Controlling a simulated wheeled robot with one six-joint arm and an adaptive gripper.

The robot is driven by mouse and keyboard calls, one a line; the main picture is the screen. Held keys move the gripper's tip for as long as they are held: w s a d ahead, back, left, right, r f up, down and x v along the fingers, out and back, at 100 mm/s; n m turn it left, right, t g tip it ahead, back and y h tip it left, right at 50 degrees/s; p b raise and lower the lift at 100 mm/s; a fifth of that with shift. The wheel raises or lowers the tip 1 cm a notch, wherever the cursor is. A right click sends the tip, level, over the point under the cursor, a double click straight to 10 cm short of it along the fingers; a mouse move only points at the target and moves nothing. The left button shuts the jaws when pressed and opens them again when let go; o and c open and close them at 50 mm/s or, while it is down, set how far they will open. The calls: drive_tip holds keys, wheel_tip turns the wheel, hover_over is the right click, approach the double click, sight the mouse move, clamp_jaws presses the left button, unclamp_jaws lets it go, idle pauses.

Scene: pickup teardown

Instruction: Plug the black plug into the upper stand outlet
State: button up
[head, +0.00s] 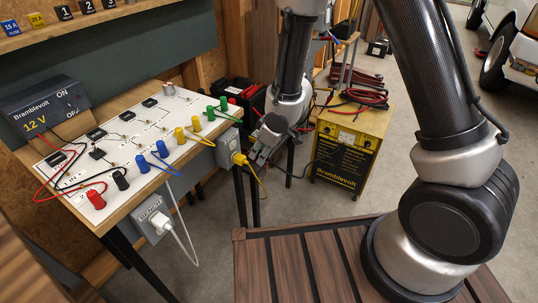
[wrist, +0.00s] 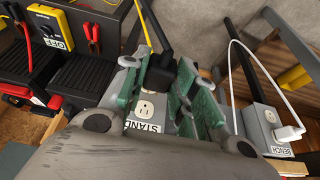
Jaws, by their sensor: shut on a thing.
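In the wrist view, my gripper (wrist: 165,100) is shut on the black plug (wrist: 158,74), between its green-padded fingers. A thick black cord runs up from the plug. The plug lies over the upper part of the grey stand outlet (wrist: 147,103), labelled STAND, and hides its upper socket. The outlet's lower socket shows bare and empty. I cannot tell whether the plug is seated or just in front. In the head view, my gripper (head: 262,148) is at the right end of the workbench; the plug cannot be made out there.
In the wrist view, the bench outlet (wrist: 268,125) holds a white plug (wrist: 288,132). Black batteries (wrist: 82,82) stand at left. A yellow charger (head: 345,150) stands on the floor behind.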

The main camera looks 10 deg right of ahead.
drive_tip(key=w+a, duration=0.4)
drive_tip(key=a, duration=0.1)
idle(0.3)
drive_tip(key=shift+w+a, duration=0.45)
drive_tip(key=shift+a, duration=0.15)
idle(1.5)
drive_tip(key=o, duration=1.1)
